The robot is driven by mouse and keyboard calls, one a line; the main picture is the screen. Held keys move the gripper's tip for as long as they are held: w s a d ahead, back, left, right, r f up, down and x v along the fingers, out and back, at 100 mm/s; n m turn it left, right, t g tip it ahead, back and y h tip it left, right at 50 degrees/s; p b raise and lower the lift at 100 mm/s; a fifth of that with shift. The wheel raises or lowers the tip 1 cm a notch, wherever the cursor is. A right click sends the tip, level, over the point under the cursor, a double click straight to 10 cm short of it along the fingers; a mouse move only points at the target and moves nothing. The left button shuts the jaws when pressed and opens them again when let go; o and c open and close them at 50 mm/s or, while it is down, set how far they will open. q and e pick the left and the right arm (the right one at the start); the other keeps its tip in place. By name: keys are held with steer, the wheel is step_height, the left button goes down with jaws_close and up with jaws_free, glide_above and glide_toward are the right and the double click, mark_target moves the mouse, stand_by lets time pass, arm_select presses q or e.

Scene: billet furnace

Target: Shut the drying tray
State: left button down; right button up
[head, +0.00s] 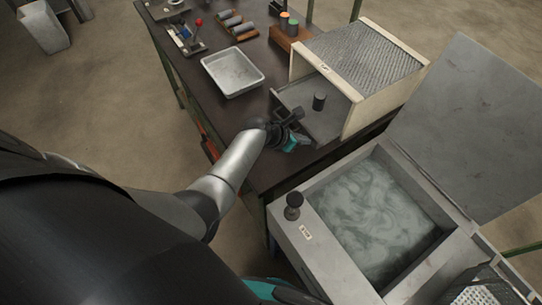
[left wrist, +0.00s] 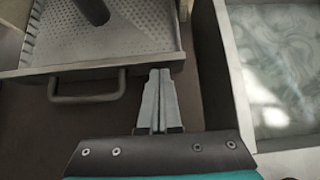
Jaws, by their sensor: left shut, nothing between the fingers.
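The drying tray (head: 297,99) is a grey drawer with a perforated floor, pulled partly out of a cream-sided cabinet (head: 352,108). A dark cylinder (head: 319,101) stands upright on it and shows in part in the left wrist view (left wrist: 93,8). The tray's front panel (left wrist: 40,78) carries a bar handle (left wrist: 88,98). My left gripper (head: 305,141) is shut and empty at the tray's front. In the left wrist view its fingertips (left wrist: 159,72) are at the panel's right end, right of the handle; I cannot tell whether they touch. My right gripper is not in view.
A bath of cloudy liquid (head: 372,215) with a raised lid (head: 470,125) stands close to the right of the tray. A white pan (head: 232,90) sits on the dark table left of it. Several cylinders lie in a rack (head: 236,22) farther back.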

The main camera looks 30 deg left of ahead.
mark_target(313, 134)
arm_select(q)
steer(key=w+d+b, duration=0.1)
steer(key=w, duration=0.1)
steer(key=w+d+b, duration=0.1)
steer(key=w+d, duration=0.1)
steer(key=w, duration=0.1)
steer(key=w+d+b, duration=0.1)
steer(key=w, duration=0.2)
steer(key=shift+d+f+b, duration=0.1)
steer(key=shift+d+b, duration=0.25)
steer(key=shift+d, duration=0.05)
steer(key=shift+w+d, duration=0.15)
steer(key=shift+w, duration=0.1)
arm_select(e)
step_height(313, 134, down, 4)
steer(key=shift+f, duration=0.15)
arm_select(q)
steer(key=shift+w+r, duration=0.1)
steer(key=shift+r, duration=0.2)
